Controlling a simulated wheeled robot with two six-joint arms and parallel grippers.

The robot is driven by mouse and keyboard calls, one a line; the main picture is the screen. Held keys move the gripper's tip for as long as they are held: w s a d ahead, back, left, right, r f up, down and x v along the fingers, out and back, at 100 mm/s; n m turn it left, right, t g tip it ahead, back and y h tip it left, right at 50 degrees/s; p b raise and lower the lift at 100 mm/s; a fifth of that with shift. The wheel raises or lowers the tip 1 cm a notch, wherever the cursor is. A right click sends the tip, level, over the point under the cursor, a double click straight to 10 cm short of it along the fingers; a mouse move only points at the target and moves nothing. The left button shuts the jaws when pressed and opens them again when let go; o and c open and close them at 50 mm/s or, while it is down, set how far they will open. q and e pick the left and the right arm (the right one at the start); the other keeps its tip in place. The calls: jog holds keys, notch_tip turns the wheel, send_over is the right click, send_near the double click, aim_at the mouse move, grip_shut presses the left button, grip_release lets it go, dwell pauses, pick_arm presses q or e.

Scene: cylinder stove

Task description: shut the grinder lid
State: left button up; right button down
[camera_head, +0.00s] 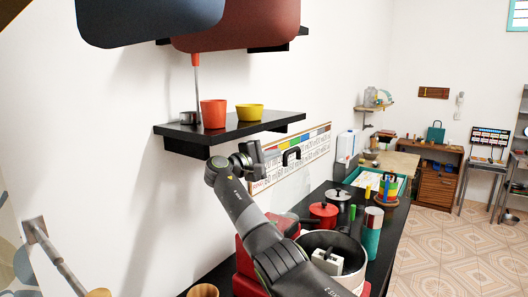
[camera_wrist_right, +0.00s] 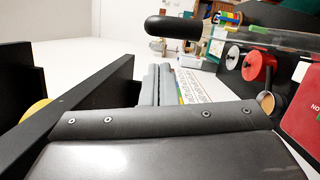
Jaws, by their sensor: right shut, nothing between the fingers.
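The red grinder body (camera_head: 246,268) stands at the bottom centre of the head view, largely hidden by my right arm. It also shows at the right edge of the wrist view (camera_wrist_right: 302,122). What looks like its lid is a clear panel raised above it, with a black handle (camera_head: 291,155) at the top. The handle shows large at the top of the wrist view (camera_wrist_right: 173,28). My right gripper (camera_head: 262,158) is shut and empty, just left of the handle in the head view, apart from it. The lid's hinge is hidden. My left gripper is not in view.
A black wall shelf (camera_head: 180,134) with a red cup (camera_head: 213,113) and yellow bowl (camera_head: 249,112) is close above my right arm. A large pot (camera_head: 345,278) stands right of the grinder. A red pot (camera_head: 323,214) and other items crowd the black counter behind.

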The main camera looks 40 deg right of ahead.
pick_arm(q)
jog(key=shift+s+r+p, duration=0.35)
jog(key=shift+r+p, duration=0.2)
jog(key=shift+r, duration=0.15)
pick_arm(e)
jog(key=shift+s+d+r, duration=0.15)
jog(key=shift+s, duration=0.4)
jog(key=shift+s+d+r, duration=0.1)
jog(key=shift+s+d, duration=0.05)
jog(key=shift+s, duration=0.4)
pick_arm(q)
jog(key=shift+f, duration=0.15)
